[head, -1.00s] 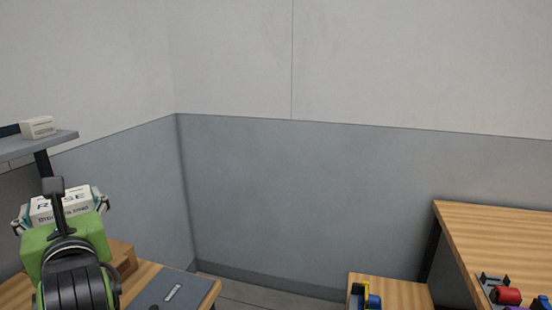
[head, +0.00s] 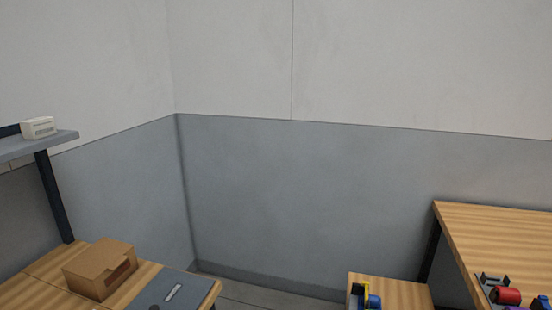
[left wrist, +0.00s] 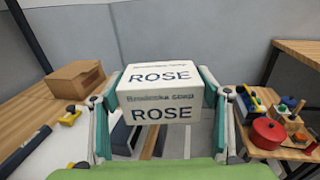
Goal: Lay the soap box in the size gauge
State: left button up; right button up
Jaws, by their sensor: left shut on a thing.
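The soap box (left wrist: 160,92) is white with dark "ROSE" lettering on two visible faces. It fills the middle of the left wrist view. My left gripper (left wrist: 160,100) is shut on it, with one teal-and-white finger at each side. The head view shows neither this box nor my left gripper now. I cannot pick out the size gauge for certain. A flat dark grey slab with a pale label (head: 176,292) lies on the wooden table at lower left in the head view. My right gripper is in neither current view.
A brown cardboard box (head: 100,268) with a slot stands on the left table, beside the slab. A small white box (head: 39,127) sits on a grey shelf (head: 45,145). Floor shows between.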

pick_arm(q)
jog(key=s+d+f+y, duration=0.1)
jog(key=s+d+f, duration=0.2)
jog(key=s+f, duration=0.1)
jog(key=shift+s+n, duration=0.4)
jog(key=shift+s, duration=0.5)
